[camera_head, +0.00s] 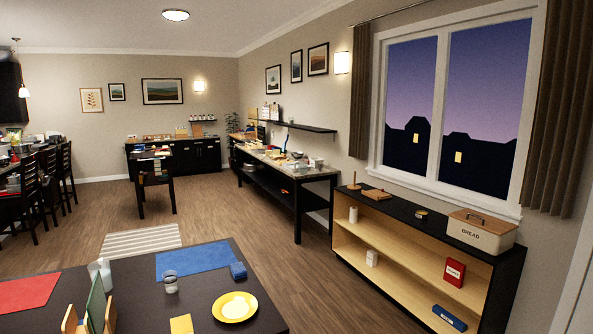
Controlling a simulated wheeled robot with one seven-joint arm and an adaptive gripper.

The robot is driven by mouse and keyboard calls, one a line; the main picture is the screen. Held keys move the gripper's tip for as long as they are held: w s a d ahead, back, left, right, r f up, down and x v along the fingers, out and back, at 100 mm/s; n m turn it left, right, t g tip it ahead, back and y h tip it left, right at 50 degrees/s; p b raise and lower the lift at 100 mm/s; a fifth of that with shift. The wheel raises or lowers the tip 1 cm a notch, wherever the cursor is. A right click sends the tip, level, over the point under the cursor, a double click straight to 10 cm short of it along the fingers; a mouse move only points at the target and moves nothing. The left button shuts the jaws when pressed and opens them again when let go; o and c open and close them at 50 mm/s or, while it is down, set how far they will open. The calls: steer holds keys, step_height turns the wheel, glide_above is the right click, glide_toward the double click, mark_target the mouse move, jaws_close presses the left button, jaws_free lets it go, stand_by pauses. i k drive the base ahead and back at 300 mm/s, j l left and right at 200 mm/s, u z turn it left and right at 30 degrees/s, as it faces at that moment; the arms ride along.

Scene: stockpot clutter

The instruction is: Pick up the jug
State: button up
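I cannot pick out a jug for certain. A white upright vessel (101,270) stands on the dark near table (140,300) at the lower left, partly behind a green upright panel; it is too small to tell whether it is a jug. A small grey-and-white jar (170,282) stands to its right on the same table. The far counters hold many small items that I cannot tell apart. My gripper is not in view.
The near table also bears a yellow plate (235,307), a blue mat (193,259) and a red mat (28,291). A shelf unit (420,236) with a bread box (481,232) stands at right. Wooden floor (270,240) lies open between. Chairs (30,200) stand at left.

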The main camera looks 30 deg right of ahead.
mark_target(303, 164)
steer(key=i+l+z, duration=0.15)
steer(key=l, duration=0.2)
steer(key=i+l+z, duration=0.15)
steer(key=l, duration=0.15)
steer(key=i+l+z, duration=0.15)
steer(key=l, duration=0.15)
steer(key=i+l+z, duration=0.2)
steer(key=i+l, duration=0.15)
steer(key=i+l+z, duration=0.2)
steer(key=i, duration=0.35)
steer(key=i+l+z, duration=0.25)
steer(key=i+j+u, duration=0.1)
steer(key=i+u, duration=0.15)
steer(key=i, duration=0.25)
steer(key=i+u, duration=0.25)
steer(key=i, duration=0.3)
steer(key=i+l+u, duration=0.25)
steer(key=i, duration=0.25)
steer(key=i+l+u, duration=0.1)
steer(key=i+u, duration=0.15)
steer(key=i, duration=2.35)
steer(key=i+z, duration=0.4)
steer(key=i, duration=0.2)
steer(key=i+j+z, duration=0.4)
steer(key=i, duration=0.2)
steer(key=i+j+z, duration=0.4)
steer(key=i, duration=0.15)
steer(key=i+j+z, duration=0.45)
steer(key=i+j, duration=0.05)
